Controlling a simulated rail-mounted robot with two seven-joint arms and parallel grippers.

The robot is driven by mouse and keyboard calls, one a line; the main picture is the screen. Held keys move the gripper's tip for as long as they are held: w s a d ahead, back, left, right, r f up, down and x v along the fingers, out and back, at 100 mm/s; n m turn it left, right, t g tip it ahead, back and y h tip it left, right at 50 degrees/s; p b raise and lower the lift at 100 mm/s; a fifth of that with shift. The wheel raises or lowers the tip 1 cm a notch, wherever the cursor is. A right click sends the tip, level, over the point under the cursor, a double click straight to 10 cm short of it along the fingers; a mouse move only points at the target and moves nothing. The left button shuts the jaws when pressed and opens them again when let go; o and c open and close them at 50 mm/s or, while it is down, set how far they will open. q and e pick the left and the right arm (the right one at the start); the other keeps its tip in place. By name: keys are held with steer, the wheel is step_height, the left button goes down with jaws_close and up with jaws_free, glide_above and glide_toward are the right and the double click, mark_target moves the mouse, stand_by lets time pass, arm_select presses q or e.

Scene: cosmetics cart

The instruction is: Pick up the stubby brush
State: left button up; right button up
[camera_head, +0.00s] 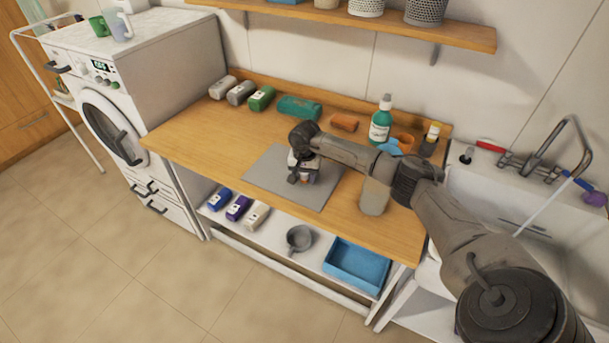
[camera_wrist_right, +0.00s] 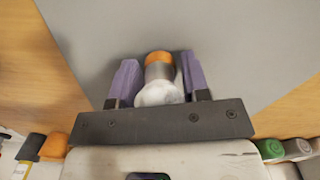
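The stubby brush, with an orange end, a greyish-brown band and a rounded white part (camera_wrist_right: 160,93), is over the grey mat in the right wrist view. My right gripper (camera_wrist_right: 160,80) has its two purple fingers on either side of it. Narrow gaps show between brush and fingers, so the gripper looks open around it. In the head view my right gripper (camera_head: 303,177) points down over the grey mat (camera_head: 262,172) and mostly hides the brush. I cannot tell whether the brush touches the mat. My left gripper is not in view.
A blue tray (camera_head: 357,266) sits below. The mat's left part is clear.

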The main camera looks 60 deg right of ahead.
steer(key=c, duration=0.6)
steer(key=shift+r, duration=0.15)
